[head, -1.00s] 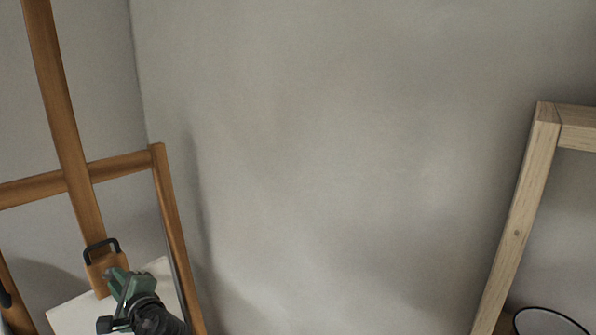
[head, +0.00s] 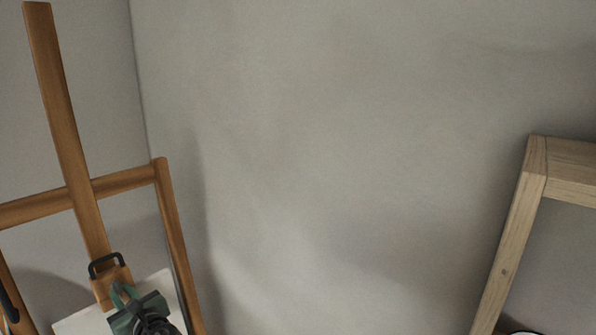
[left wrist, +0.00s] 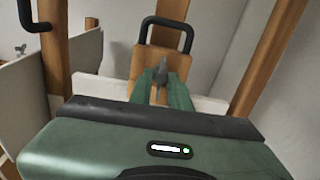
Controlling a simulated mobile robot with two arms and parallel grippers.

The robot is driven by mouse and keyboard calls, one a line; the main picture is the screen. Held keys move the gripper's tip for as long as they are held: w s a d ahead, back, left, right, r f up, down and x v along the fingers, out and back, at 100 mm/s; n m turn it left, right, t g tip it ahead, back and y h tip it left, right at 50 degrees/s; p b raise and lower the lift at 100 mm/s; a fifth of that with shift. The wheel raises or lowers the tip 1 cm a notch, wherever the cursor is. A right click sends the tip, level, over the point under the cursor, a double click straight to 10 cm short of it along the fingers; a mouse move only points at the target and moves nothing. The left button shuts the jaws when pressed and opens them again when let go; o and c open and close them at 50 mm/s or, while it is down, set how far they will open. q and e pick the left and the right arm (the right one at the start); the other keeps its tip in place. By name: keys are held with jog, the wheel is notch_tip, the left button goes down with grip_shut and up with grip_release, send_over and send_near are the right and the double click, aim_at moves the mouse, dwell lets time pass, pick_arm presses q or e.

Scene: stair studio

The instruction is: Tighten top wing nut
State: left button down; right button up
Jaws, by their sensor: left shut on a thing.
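The wooden easel (head: 62,120) stands at the left in the head view. Its sliding clamp block (left wrist: 138,68), with a black loop handle (left wrist: 165,22), sits above the top edge of a white canvas (left wrist: 205,104). The grey wing nut (left wrist: 162,68) is at the front of this block in the left wrist view. My left gripper (head: 120,288) is at the block, its green fingers (left wrist: 162,90) shut on the wing nut from both sides. The wing nut is hidden in the head view. My right gripper is not in view.
Another small wing nut (left wrist: 20,48) shows at the far left of the wrist view. A pale wooden frame (head: 515,230) stands at the right, with a dark round object (head: 520,328) partly visible below. A bare grey wall (head: 330,150) lies between.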

pick_arm(q)
jog(key=c, duration=1.6)
grip_release()
jog(key=shift+o, duration=0.2)
jog(key=shift+d, duration=0.1)
jog(key=v, duration=0.6)
